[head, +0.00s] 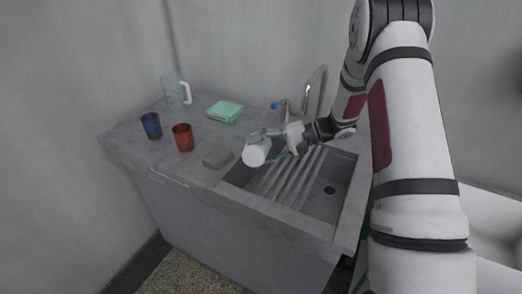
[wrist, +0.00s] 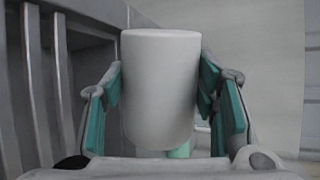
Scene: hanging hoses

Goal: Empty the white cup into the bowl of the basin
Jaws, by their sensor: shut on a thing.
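The white cup (head: 256,151) is held in my gripper (head: 274,144) above the left part of the basin (head: 343,200). In the head view the cup is tilted well over, its round end toward the lower left. In the wrist view the white cup (wrist: 160,90) sits between the two green-padded fingers of my gripper (wrist: 160,95), which press on its sides. I cannot see what is inside the cup.
A red cup (head: 183,138), a blue cup (head: 151,126), a pale jug (head: 174,92), a mint-green box (head: 225,111) and a grey block (head: 217,156) stand on the counter left of the basin. A tap (head: 312,95) rises behind the basin.

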